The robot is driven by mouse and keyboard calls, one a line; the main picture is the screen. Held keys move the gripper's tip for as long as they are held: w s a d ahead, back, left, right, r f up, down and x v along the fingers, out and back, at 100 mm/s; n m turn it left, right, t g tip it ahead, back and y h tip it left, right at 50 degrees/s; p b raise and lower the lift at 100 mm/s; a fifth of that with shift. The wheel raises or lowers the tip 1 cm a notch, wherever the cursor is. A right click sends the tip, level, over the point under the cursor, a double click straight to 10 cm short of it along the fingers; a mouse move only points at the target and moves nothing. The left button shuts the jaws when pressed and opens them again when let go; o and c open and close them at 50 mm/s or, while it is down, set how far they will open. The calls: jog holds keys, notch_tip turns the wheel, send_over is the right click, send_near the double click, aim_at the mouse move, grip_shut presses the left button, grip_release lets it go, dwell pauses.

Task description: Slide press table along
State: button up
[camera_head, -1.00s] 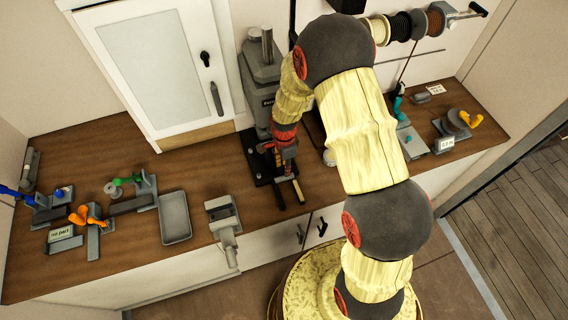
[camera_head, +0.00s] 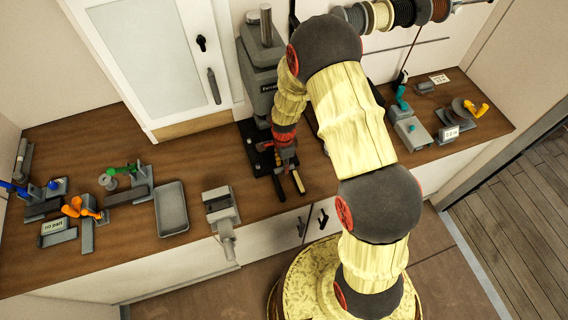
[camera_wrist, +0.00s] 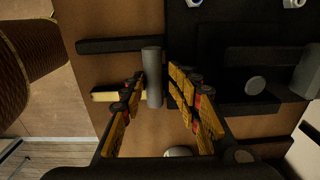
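The drill press (camera_head: 262,70) stands at the back of the wooden bench, on a black base plate (camera_head: 248,134). My gripper (camera_head: 283,148) is low at the press's right side, above its base. In the wrist view my gripper (camera_wrist: 156,78) is open, its yellow-and-black fingers on either side of an upright grey post (camera_wrist: 152,70). The left finger is close to the post; a gap shows on the right. A black bar and a pale-topped bar (camera_head: 298,182) stick out towards the bench front; they also show in the wrist view. The press table itself is mostly hidden.
A grey vise (camera_head: 220,207) sits at the bench front, left of the press, with a grey tray (camera_head: 171,208) beside it. Clamps and a "no part" sign (camera_head: 52,226) stand farther left. Fixtures with teal and yellow handles stand right. A white cabinet (camera_head: 150,60) is behind.

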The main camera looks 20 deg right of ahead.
jog(key=shift+s+f, duration=0.3)
jog(key=shift+s, duration=0.4)
jog(key=c, duration=0.6)
jog(key=shift+w, duration=0.15)
jog(key=shift+w+f+b, duration=0.15)
jog(key=shift+w+b, duration=0.25)
jog(key=shift+w, duration=0.4)
jog(key=o, duration=1.2)
jog(key=shift+w, duration=0.3)
jog(key=shift+c, duration=0.2)
jog(key=shift+w+r, duration=0.1)
jog(key=shift+r, duration=0.1)
notch_tip(320, 180, up, 12)
